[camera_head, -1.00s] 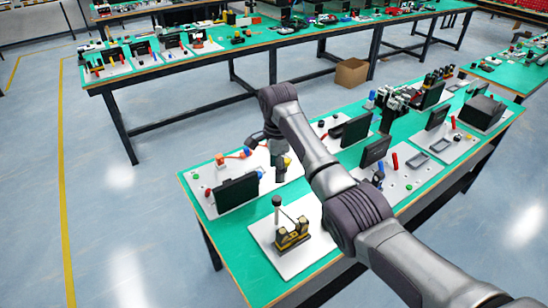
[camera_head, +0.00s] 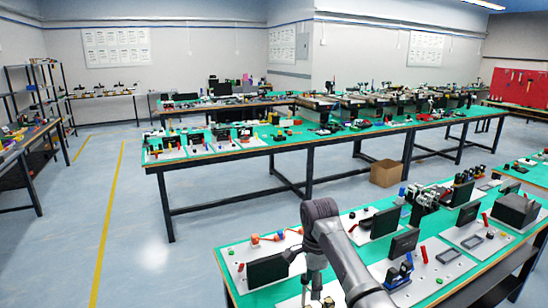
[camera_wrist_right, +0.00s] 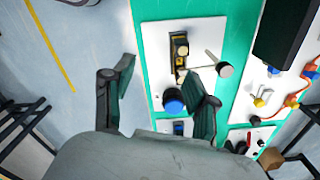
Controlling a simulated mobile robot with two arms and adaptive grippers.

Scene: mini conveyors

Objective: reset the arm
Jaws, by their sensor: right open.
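My right arm reaches in from the bottom of the head view. Its gripper (camera_head: 315,288) hangs downward at the near-left part of the green table (camera_head: 233,285), partly cut off by the bottom edge. In the right wrist view the two dark fingers (camera_wrist_right: 162,75) are spread wide, with nothing between them held. Below them lies a white board (camera_wrist_right: 155,40) with a black-and-yellow device (camera_wrist_right: 180,50), a grey knob on a rod (camera_wrist_right: 224,69) and a blue round cap (camera_wrist_right: 173,101). My left gripper is not in view.
A black screen (camera_head: 267,270) stands close beside the arm. More boards, a black box (camera_head: 516,209) and red and blue parts fill the table to the right. A cardboard box (camera_head: 386,173) sits on the floor. Open floor (camera_head: 150,245) lies left of the table.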

